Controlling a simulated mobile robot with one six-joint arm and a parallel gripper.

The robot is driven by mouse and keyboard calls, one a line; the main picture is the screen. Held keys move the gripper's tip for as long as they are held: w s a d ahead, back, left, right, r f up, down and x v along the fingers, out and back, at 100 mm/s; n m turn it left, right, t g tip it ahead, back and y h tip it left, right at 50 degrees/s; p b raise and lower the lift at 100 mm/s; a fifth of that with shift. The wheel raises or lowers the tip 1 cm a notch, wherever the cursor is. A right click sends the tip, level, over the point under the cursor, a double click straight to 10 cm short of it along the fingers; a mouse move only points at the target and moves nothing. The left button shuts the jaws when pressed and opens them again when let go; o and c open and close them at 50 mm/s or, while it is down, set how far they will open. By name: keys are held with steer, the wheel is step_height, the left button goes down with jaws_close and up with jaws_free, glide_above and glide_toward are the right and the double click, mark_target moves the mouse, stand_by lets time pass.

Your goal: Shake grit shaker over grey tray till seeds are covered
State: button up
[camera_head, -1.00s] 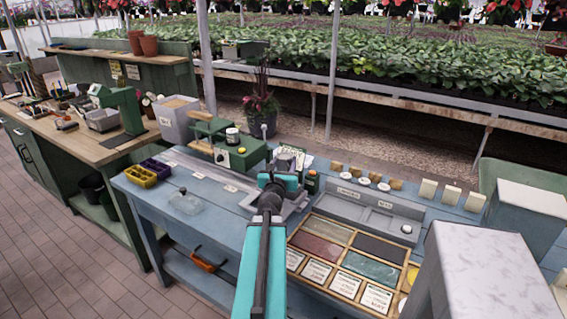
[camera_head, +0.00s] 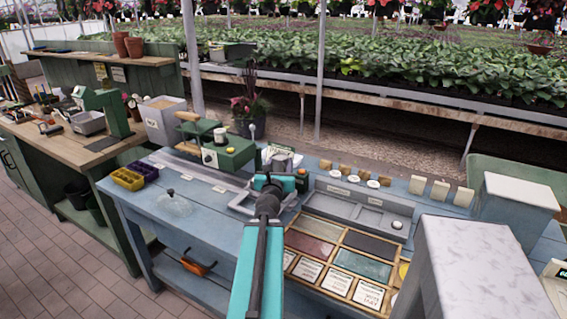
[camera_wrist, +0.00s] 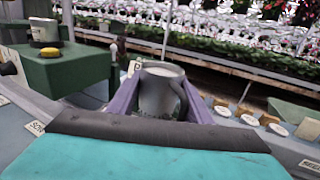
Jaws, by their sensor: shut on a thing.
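My gripper (camera_head: 272,183) is over the blue bench, with its fingers shut on a grey cup-shaped shaker (camera_wrist: 160,90). In the wrist view the shaker stands roughly upright between the two purple fingers, its pale top showing. In the head view only part of the shaker (camera_head: 287,160) shows beyond the gripper. A grey tray (camera_head: 240,206) lies below and around the gripper, largely hidden by my arm. I cannot make out seeds or grit in it.
A green machine (camera_head: 228,152) stands left of the gripper. A grey compartment holder (camera_head: 357,206) and a wooden box of coloured sections (camera_head: 347,238) lie to the right. A marble-topped block (camera_head: 470,250) stands at front right.

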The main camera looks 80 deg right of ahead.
mark_target(275, 155)
steer(key=shift+w+d+p, duration=0.25)
steer(key=shift+w+p, duration=0.05)
steer(key=shift+w, duration=0.7)
steer(key=shift+r, duration=0.15)
steer(key=shift+r+p, duration=2.8)
steer(key=shift+r, duration=0.15)
